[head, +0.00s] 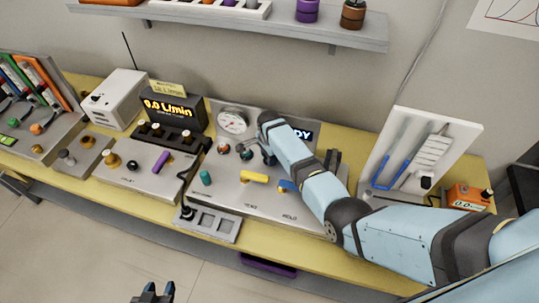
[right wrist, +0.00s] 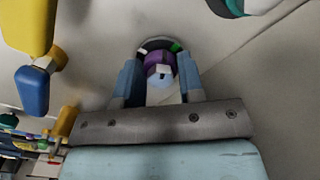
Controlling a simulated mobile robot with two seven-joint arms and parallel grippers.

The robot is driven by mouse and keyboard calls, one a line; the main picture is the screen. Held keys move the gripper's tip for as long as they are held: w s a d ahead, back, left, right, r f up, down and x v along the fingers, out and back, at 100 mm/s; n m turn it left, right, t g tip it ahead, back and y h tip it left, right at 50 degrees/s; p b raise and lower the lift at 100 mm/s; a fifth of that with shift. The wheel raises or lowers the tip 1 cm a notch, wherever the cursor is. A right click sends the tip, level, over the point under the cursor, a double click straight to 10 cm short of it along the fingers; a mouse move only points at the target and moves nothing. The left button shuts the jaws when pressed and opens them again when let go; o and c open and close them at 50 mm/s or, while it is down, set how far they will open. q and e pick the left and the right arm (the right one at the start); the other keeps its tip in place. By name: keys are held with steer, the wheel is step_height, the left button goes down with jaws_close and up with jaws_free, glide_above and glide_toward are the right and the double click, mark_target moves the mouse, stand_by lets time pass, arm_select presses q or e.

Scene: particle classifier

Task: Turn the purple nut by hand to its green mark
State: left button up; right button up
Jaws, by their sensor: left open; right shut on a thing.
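The purple nut (right wrist: 156,57) shows in the right wrist view, on a dark round base against the grey panel. A green mark (right wrist: 177,47) is on the base at the nut's upper right. A small white patch (right wrist: 163,69) is on the near side of the nut. My right gripper (right wrist: 159,64) has its two blue fingers on either side of the nut, shut on it. My left gripper (head: 153,290) is open and empty at the bottom edge, over the floor.
On the panel are a round gauge (head: 233,121), a yellow handle (head: 254,177) and a teal knob (head: 206,178). The yellow handle (right wrist: 35,30) and a blue handle (right wrist: 32,90) are close at left in the wrist view. A white board (head: 425,150) stands right of my arm.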

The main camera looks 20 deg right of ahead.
steer(key=shift+w+r, duration=0.2)
steer(key=shift+r, duration=0.05)
stand_by(0.5)
steer(key=o, duration=0.8)
steer(key=shift+o, duration=0.6)
steer(key=shift+s+f, duration=0.1)
steer(key=shift+s, duration=0.05)
step_height(320, 180, up, 14)
steer(key=b, duration=0.1)
